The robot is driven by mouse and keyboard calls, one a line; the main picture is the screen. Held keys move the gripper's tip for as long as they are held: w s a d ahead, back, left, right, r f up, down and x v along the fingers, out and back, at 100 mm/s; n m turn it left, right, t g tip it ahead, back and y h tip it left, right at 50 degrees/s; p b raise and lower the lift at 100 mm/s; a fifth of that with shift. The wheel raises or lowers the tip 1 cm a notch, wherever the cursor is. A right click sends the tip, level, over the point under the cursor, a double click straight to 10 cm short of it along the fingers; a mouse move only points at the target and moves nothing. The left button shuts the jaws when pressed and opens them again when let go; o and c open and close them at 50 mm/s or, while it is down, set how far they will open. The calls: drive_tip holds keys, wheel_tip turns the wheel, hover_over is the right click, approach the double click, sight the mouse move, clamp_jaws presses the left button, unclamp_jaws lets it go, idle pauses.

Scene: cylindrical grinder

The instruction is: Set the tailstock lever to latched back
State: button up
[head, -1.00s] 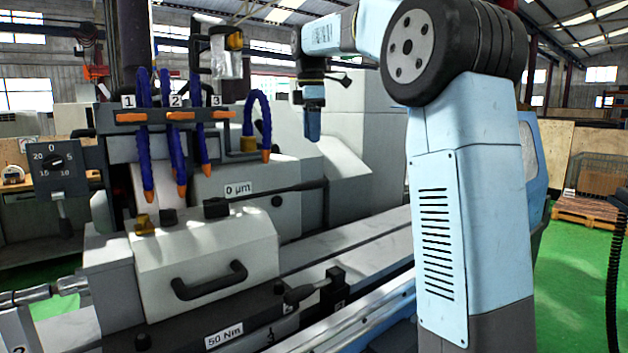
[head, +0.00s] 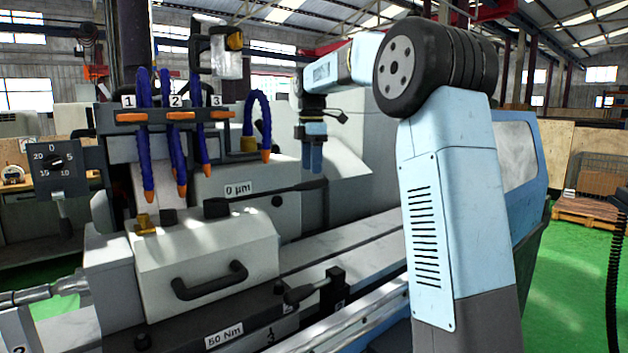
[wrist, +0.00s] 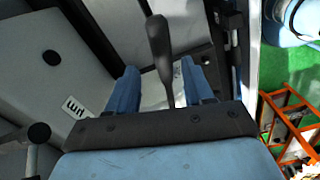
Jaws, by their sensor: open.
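The tailstock (head: 205,262) is a pale grey housing with a dark handle on its front, at the left of the head view. Its long dark lever (head: 285,189) starts at a black hub (head: 216,208) on top and reaches right, slightly upward. My gripper (head: 312,170) points down, with its blue fingertips just above the lever's outer end. In the wrist view the lever's black grip (wrist: 159,45) shows between the two open fingers of my gripper (wrist: 158,80). Its inner rod runs down behind the gripper body, which hides the hub. Contact cannot be told.
Blue coolant hoses (head: 205,145) with orange nozzles hang above the tailstock. A grey housing with a "0 µm" label (head: 240,188) stands behind the lever. A smaller clamp lever (head: 300,293) sits at the front. The machine's bed (head: 350,240) is clear to the right.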

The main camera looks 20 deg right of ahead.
drive_tip(key=shift+f, duration=2.5)
clamp_jaws()
